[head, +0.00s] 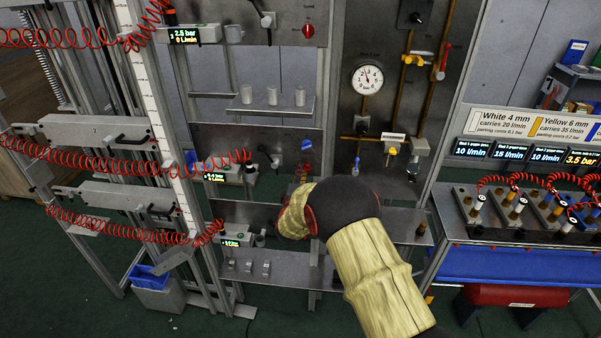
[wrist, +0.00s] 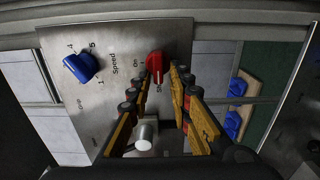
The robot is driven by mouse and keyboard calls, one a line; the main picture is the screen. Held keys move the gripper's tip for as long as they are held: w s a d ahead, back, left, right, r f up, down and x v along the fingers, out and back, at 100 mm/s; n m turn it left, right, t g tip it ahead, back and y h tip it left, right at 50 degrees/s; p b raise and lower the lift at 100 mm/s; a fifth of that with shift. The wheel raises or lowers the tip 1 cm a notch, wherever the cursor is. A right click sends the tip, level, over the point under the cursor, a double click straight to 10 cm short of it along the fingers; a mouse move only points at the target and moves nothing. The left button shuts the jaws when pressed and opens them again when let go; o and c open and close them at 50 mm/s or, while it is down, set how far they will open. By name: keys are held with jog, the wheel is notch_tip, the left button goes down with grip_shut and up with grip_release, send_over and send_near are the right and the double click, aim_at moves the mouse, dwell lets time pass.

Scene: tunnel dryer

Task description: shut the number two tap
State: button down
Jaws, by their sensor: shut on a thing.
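In the wrist view, a red knob (wrist: 155,68) marked "On" stands on a grey metal panel. My gripper (wrist: 162,82) has its two yellow-and-black fingers on either side of the knob, shut on it. A blue knob (wrist: 82,67) marked "Speed" is left of it on the same panel. In the head view, a black-handled tap (head: 267,153) is on the middle panel, near a small blue knob (head: 305,143). A similar tap (head: 266,18) is on the upper panel. I cannot read a number two on either tap. My arm hides the fingers there.
Red coiled hoses (head: 110,165) hang across the rack at left. A shelf (head: 270,107) with grey cups is above the middle panel. A pressure gauge (head: 367,78) and pipes are to the right. In the wrist view, a silver cylinder (wrist: 145,135) is between the finger bases.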

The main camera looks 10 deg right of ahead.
jog(key=shift+r, duration=0.25)
jog(key=c, duration=2)
grip_release()
jog(key=shift+o, duration=0.4)
jog(key=shift+f, duration=0.1)
jog(key=v, duration=1.2)
